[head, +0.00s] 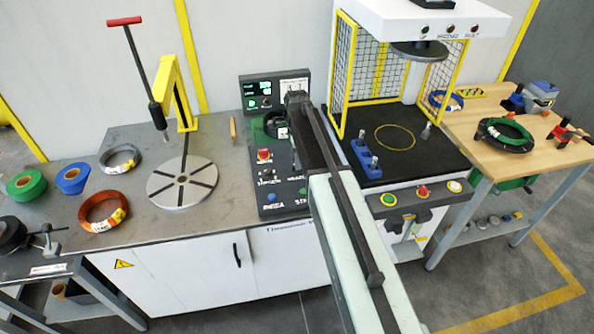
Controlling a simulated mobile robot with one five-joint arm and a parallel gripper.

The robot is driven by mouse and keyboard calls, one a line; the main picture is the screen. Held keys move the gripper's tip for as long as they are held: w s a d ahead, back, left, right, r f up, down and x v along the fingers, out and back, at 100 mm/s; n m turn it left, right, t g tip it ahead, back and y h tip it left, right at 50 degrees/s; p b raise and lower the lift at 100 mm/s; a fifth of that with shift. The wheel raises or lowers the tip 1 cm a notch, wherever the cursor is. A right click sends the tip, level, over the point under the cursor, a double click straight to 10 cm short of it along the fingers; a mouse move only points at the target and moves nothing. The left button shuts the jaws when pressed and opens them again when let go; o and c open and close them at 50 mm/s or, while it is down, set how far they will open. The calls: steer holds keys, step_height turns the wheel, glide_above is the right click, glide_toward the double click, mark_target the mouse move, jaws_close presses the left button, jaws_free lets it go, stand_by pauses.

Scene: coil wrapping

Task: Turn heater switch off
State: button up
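A dark control panel (268,190) stands on the middle of the grey workbench.
An upright display box (260,93) with green readouts stands behind the panel. A press with a yellow mesh guard (346,75) is close on the right. A slotted round plate (182,182) and an orange coil (103,210) lie on the left. A wooden table (470,140) is at right.

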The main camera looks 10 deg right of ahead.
step_height(320, 180, down, 2)
steer(key=shift+b, duration=0.4)
steer(key=shift+r, duration=0.1)
jaws_close()
